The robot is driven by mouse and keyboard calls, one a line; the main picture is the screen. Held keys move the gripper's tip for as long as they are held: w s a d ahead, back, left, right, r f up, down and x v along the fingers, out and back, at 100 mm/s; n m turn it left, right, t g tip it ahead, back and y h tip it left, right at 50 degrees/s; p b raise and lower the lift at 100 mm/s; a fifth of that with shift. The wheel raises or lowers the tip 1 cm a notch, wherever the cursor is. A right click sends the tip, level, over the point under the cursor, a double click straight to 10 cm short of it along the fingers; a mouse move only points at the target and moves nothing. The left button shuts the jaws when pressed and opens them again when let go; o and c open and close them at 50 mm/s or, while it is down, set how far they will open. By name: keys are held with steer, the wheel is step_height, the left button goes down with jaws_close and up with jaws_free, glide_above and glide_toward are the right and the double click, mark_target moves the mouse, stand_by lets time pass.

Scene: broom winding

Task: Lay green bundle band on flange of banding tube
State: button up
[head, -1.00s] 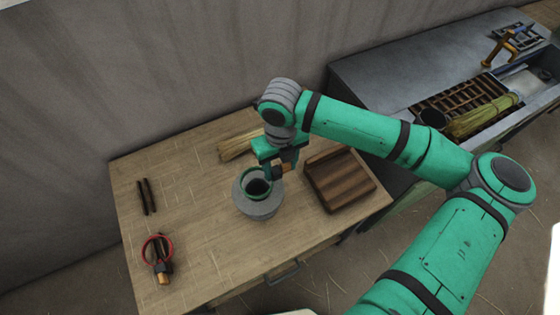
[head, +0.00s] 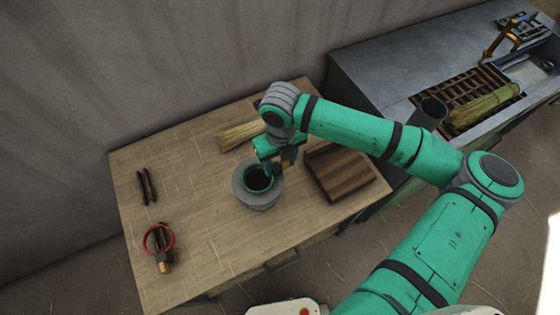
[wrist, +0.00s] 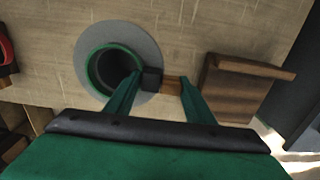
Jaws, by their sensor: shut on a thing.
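The green bundle band (head: 247,187) is a ring with a dark clamp block (wrist: 152,79) and a wooden grip (wrist: 172,85). It shows around the dark mouth of the grey banding tube, inside the outline of its wide round flange (head: 262,205). In the wrist view the band (wrist: 90,70) encircles the mouth, with the flange (wrist: 142,46) showing all around it. I cannot tell whether the band touches the flange. My gripper (wrist: 160,82) is shut on the band's grip, to the right of the tube; it also shows in the head view (head: 279,166).
A brown wooden block (head: 340,175) stands close to the right of my gripper. A straw bundle (head: 240,135) lies behind the tube. A red band (head: 172,240) and two dark sticks (head: 147,187) lie at left. A grey bench (head: 400,65) stands at right.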

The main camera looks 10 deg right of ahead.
steer(key=o, duration=1.1)
steer(key=shift+o, duration=0.2)
steer(key=shift+r, duration=0.15)
step_height(320, 180, up, 11)
steer(key=shift+f, duration=0.2)
